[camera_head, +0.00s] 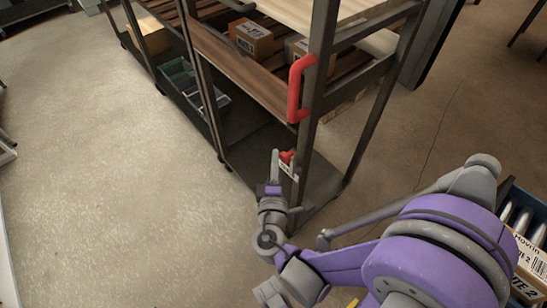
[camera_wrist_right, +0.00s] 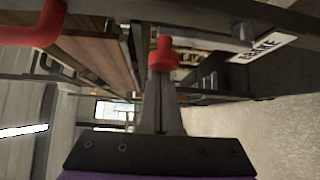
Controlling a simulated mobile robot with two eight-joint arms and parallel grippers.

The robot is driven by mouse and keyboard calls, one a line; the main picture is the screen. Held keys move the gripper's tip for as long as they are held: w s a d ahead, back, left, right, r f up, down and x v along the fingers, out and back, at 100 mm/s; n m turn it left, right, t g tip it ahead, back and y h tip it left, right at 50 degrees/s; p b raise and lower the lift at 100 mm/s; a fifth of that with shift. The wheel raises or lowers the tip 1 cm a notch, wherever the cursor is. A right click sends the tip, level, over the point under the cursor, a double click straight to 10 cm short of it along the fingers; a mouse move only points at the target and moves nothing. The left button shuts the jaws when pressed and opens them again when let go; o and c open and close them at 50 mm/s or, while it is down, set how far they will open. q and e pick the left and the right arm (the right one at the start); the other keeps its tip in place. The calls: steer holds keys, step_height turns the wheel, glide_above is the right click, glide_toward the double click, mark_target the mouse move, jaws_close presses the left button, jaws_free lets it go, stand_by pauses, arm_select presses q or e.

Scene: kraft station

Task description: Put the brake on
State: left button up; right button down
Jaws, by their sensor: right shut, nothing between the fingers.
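The brake lever's red knob (camera_head: 287,156) is low on the cart's near corner post, below the red handle (camera_head: 298,88). In the right wrist view the knob (camera_wrist_right: 163,55) is just beyond my right fingertips (camera_wrist_right: 160,82); I cannot tell whether they touch. A white label (camera_wrist_right: 265,48) reading "DRIVE" is beside it. In the head view my right gripper (camera_head: 275,156) is shut and empty, fingers pointing up, just left of the knob. The fingers partly hide the lever below the knob in the wrist view. My left gripper is not in view.
The dark-framed cart (camera_head: 205,90) has wooden shelves with cardboard boxes (camera_head: 251,38). Green and grey bins (camera_head: 180,75) are on a lower shelf further back. A crate with bottles (camera_head: 525,212) stands at the right edge. The floor (camera_head: 100,180) left of the cart is clear.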

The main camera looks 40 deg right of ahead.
stand_by(0.6)
steer(key=s+a, duration=0.4)
steer(key=a, duration=0.3)
steer(key=shift+f, duration=0.3)
stand_by(0.5)
